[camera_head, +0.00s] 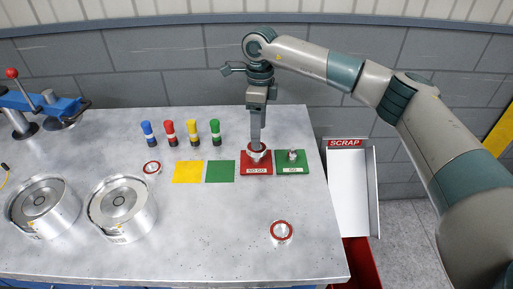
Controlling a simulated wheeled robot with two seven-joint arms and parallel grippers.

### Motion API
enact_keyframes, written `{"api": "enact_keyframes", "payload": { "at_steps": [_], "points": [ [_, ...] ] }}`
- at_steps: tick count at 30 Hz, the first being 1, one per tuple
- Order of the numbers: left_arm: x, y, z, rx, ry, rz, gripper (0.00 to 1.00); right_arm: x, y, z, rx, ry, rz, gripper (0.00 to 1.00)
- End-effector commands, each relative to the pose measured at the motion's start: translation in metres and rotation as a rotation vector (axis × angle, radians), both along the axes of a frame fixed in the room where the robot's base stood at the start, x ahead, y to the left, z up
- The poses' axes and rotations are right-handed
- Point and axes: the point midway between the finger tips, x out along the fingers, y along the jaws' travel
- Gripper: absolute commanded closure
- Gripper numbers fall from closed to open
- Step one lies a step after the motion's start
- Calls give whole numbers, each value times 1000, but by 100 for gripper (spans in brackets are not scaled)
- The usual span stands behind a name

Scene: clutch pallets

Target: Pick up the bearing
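My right gripper (257,141) points straight down over the red "NO GO" plate (257,169). Its fingers are seen edge-on, so I cannot tell whether they are open or shut. Their tips reach a small ring-shaped bearing (257,155) at the plate's middle and partly cover it. A second bearing (282,231), silver with a red ring, lies on the table at the front right. A third red-ringed bearing (152,168) lies left of the yellow square. My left gripper is not in view.
A green "GO" plate (292,168) with a metal post sits right of the red plate. Several coloured markers (192,133) stand behind yellow (188,172) and green squares. Two metal drums (121,208) stand at left. A white "SCRAP" chute (348,190) adjoins the right table edge.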

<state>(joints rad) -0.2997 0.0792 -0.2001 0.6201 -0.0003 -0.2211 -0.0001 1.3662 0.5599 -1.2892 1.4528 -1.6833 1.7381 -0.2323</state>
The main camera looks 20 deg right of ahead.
Motion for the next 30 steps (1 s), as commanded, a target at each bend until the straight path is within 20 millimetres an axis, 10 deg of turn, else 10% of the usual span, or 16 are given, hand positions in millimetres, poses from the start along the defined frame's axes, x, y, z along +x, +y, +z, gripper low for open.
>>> {"api": "enact_keyframes", "payload": {
  "at_steps": [13, 28, 30],
  "points": [
    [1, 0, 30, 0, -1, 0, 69, -4, 5, -43, 0, 1, 0, 30],
    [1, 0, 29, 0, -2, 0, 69, -3, 5, -46, 0, 0, 0, 30],
    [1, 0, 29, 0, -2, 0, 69, -3, 5, -46, 0, 0, 0, 42]
  ]
}}
